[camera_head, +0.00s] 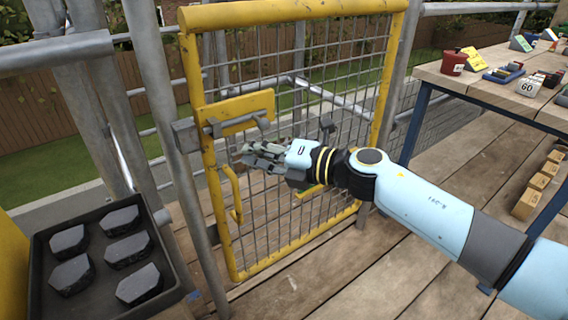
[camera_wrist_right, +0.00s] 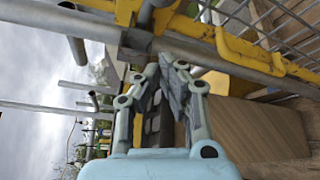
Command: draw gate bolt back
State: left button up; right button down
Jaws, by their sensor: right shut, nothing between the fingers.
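The yellow mesh gate (camera_head: 186,62) stands upright across the middle of the head view. Its grey bolt (camera_head: 232,122) lies along a yellow plate (camera_head: 262,101) on the gate's left side, with a knob towards the right. The bolt's left end is close to a grey keeper block (camera_head: 185,135) on the post; I cannot tell if it sits inside. My right gripper (camera_head: 248,155) is shut and empty, just below and in front of the bolt, apart from it. The right wrist view shows its fingertips (camera_wrist_right: 166,66) together near the gate post (camera_wrist_right: 195,53). My left gripper is not in view.
A black tray (camera_head: 172,267) with several dark slates stands at the lower left. A wooden bench (camera_head: 470,82) with small items is at the right, with wooden blocks (camera_head: 537,185) below it. A yellow pull handle (camera_head: 233,190) sits under the bolt.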

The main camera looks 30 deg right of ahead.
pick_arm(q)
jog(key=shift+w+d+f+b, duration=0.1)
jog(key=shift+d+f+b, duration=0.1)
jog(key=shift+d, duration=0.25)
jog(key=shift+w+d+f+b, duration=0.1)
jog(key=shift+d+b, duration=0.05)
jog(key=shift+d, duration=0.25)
pick_arm(e)
jog(key=f+v, duration=0.1)
jog(key=v, duration=0.7)
jog(key=shift+d+r, duration=0.2)
jog(key=shift+r, duration=0.25)
